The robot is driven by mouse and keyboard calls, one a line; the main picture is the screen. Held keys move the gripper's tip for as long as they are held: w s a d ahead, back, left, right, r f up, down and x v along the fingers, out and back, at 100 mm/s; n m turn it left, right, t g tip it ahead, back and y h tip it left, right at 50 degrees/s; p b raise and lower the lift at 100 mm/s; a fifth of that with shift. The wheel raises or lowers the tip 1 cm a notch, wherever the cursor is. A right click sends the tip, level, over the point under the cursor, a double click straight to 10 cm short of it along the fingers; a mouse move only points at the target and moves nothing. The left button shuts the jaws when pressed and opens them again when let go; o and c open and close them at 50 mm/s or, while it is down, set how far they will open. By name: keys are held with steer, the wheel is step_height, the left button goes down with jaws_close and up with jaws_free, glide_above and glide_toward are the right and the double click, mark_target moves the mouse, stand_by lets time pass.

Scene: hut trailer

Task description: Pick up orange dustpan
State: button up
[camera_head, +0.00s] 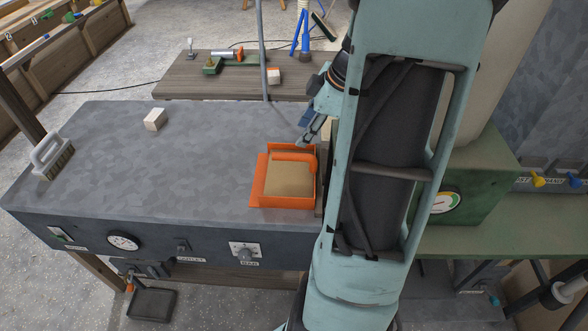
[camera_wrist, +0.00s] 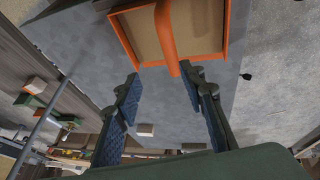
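The orange dustpan (camera_head: 280,202) lies on the grey worktop near its right end, with a tan-brown inner surface. Its orange handle shows along its far edge in the head view. In the wrist view the dustpan (camera_wrist: 226,35) fills the top, and its handle (camera_wrist: 166,35) points down toward the gap between my fingertips. My gripper (camera_wrist: 162,78) is open and empty, with its two blue-padded fingers apart. In the head view my gripper (camera_head: 306,136) is just beyond the dustpan's far right corner, partly hidden behind my arm. I cannot tell whether it touches the dustpan.
The grey worktop (camera_head: 130,185) is mostly clear. A brush (camera_head: 52,156) stands at its left end and a pale block (camera_head: 155,120) near its back. A wooden bench (camera_head: 180,86) with tools stands behind. A green box with a gauge (camera_head: 470,192) is to the right.

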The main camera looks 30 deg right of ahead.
mark_target(294, 154)
steer(key=shift+s+d+f, duration=0.25)
steer(key=shift+s, duration=0.3)
steer(key=shift+s+f, duration=0.1)
steer(key=shift+f, duration=0.15)
steer(key=x, duration=0.5)
steer(key=shift+a+f, duration=0.1)
steer(key=shift+f, duration=0.05)
steer(key=x, duration=0.2)
steer(key=a+p+x, duration=0.1)
steer(key=x, duration=0.1)
steer(key=shift+f, duration=0.5)
steer(key=shift+f+b, duration=0.25)
steer(key=shift+b, duration=0.55)
jaws_close()
